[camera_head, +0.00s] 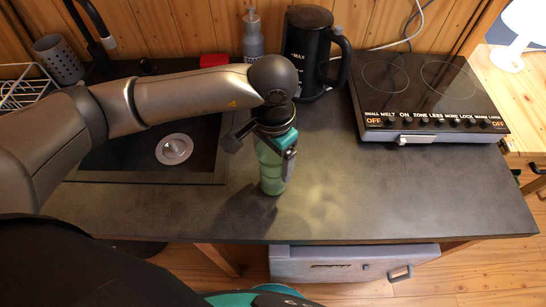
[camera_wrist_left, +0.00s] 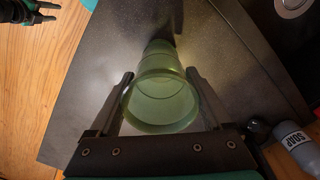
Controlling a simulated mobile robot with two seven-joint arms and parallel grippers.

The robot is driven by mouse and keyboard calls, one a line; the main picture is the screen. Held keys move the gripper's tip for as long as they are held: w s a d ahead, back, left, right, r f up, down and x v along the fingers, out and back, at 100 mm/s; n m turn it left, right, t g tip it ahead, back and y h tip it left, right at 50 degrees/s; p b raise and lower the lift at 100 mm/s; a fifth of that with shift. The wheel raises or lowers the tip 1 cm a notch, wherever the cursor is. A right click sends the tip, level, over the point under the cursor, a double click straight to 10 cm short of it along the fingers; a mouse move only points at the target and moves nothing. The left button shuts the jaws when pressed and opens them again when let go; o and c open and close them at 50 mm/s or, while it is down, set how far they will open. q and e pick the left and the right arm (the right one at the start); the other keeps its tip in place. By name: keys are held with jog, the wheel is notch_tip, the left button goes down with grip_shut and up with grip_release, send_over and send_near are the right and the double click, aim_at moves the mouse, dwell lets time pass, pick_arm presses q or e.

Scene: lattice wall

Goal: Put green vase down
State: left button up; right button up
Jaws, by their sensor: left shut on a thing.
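The green vase (camera_head: 271,172) is upright over the front part of the dark counter, right of the sink. My left gripper (camera_head: 274,142) comes down on it from above and is shut around its upper part. In the left wrist view, the vase's open round mouth (camera_wrist_left: 160,103) faces the camera, with one finger of the left gripper (camera_wrist_left: 160,90) on each side. The vase's base is close to the counter (camera_head: 400,205); I cannot tell whether it touches. A dark gripper-like part, perhaps my right gripper (camera_wrist_left: 40,12), shows at the wrist view's top left corner; its jaws are unclear.
A black kettle (camera_head: 309,55) and a grey soap bottle (camera_head: 252,35) stand behind the vase. A hob (camera_head: 425,90) is at the back right. The sink (camera_head: 205,160) lies left, under my left arm. The counter right of the vase is clear; its front edge is near.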

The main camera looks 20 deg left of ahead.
pick_arm(q)
jog(key=shift+f, duration=0.1)
jog(key=o, duration=1.4)
jog(key=shift+o, duration=0.2)
jog(key=shift+r, duration=0.25)
notch_tip(320, 180, up, 12)
jog(key=shift+f+b, duration=0.1)
jog(key=shift+b, duration=0.3)
